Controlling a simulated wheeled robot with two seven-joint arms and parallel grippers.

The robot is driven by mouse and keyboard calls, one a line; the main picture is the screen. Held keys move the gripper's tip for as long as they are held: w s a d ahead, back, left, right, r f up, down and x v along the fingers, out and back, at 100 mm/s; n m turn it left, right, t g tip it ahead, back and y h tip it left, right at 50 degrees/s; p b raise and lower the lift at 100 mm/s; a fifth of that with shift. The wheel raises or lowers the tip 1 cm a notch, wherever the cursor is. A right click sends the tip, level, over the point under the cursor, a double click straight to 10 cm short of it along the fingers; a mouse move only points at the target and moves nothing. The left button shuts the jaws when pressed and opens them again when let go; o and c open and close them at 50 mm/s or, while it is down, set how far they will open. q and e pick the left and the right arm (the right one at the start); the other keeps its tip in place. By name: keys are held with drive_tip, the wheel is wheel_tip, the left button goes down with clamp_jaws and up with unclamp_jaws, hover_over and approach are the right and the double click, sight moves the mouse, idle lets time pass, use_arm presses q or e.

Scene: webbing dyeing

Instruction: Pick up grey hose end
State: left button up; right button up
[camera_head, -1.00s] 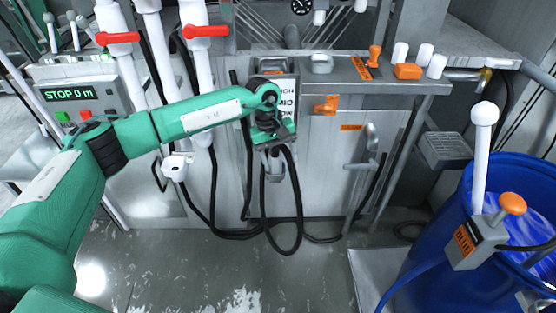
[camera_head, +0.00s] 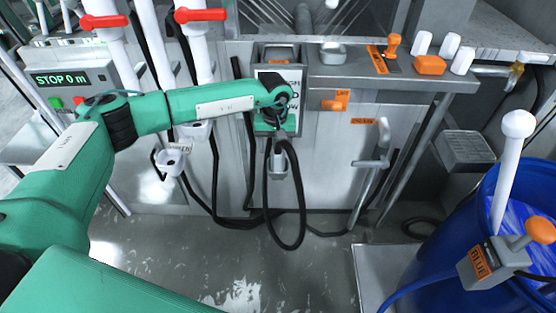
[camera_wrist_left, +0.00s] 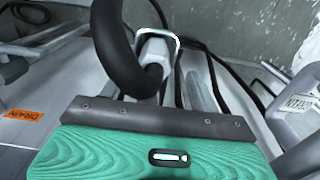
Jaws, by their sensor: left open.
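The grey hose end (camera_head: 278,148) sits upright at a light grey holder (camera_head: 279,170) on the machine front, below a HIGH/MID/LOW sign. Its black hose (camera_head: 268,215) hangs in a loop. My left gripper (camera_head: 281,118) is in front of the sign, just above the hose end; the wrist hides most of it. In the left wrist view the grey hose end (camera_wrist_left: 154,76) shows beyond the dark edge of the green gripper body, with the thick black hose (camera_wrist_left: 118,45) curving up from it. The jaws are open, with nothing held. My right gripper is not in view.
A water holder (camera_head: 172,162) hangs to the left below white pipes with red levers (camera_head: 200,15). An orange lever (camera_head: 335,102) and a metal pipe handle (camera_head: 372,160) stand to the right. A blue barrel (camera_head: 440,235) is at far right. The wet floor in front is clear.

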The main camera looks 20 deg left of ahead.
sight(278, 151)
use_arm(q)
drive_tip(key=shift+d+f, duration=0.1)
drive_tip(key=shift+f, duration=0.25)
drive_tip(key=f, duration=0.2)
drive_tip(key=f+p, duration=0.1)
drive_tip(key=shift+w+d+f, duration=0.2)
drive_tip(key=shift+d+f, duration=0.05)
drive_tip(key=shift+f, duration=0.55)
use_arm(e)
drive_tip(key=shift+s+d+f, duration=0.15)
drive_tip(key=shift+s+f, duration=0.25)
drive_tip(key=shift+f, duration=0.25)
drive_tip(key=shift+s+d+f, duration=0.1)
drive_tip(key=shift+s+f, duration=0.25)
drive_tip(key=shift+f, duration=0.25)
use_arm(q)
drive_tip(key=c, duration=1)
drive_tip(key=shift+c, duration=1)
drive_tip(key=shift+r, duration=0.15)
